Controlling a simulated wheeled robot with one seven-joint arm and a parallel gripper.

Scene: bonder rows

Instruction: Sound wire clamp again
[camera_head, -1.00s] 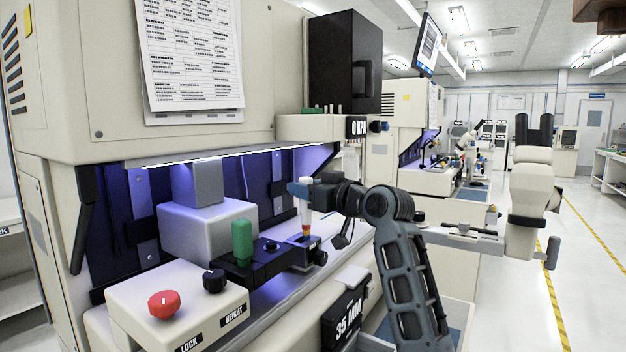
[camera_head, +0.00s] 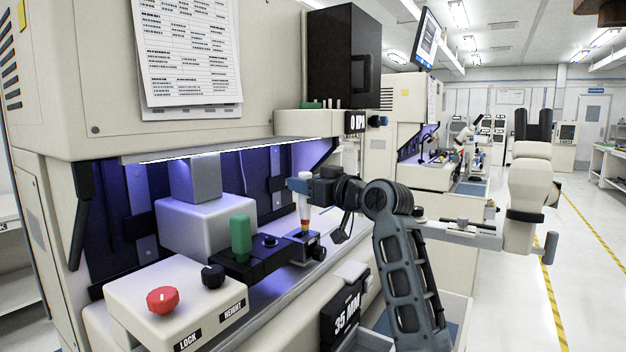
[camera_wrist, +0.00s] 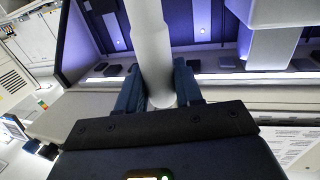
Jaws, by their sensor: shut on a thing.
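My gripper (camera_head: 303,187) is shut on a white upright tool (camera_head: 303,209) with an orange-red band near its lower end. In the wrist view the blue fingers (camera_wrist: 160,92) close on both sides of the tool's pale round body (camera_wrist: 149,40). The tool's lower end is at the dark block (camera_head: 306,248) at the end of a black arm (camera_head: 262,258) in the lit bay. I cannot tell whether the tip touches the block. I cannot tell which part is the wire clamp. A green upright handle (camera_head: 240,238) stands on the black arm.
A control box (camera_head: 195,306) labelled LOCK and HEIGHT carries a red knob (camera_head: 162,299) and a black knob (camera_head: 213,276) at the front left. A grey-white block (camera_head: 206,228) stands in the bay. A 35 MM box (camera_head: 346,308) hangs below. Floor to the right is open.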

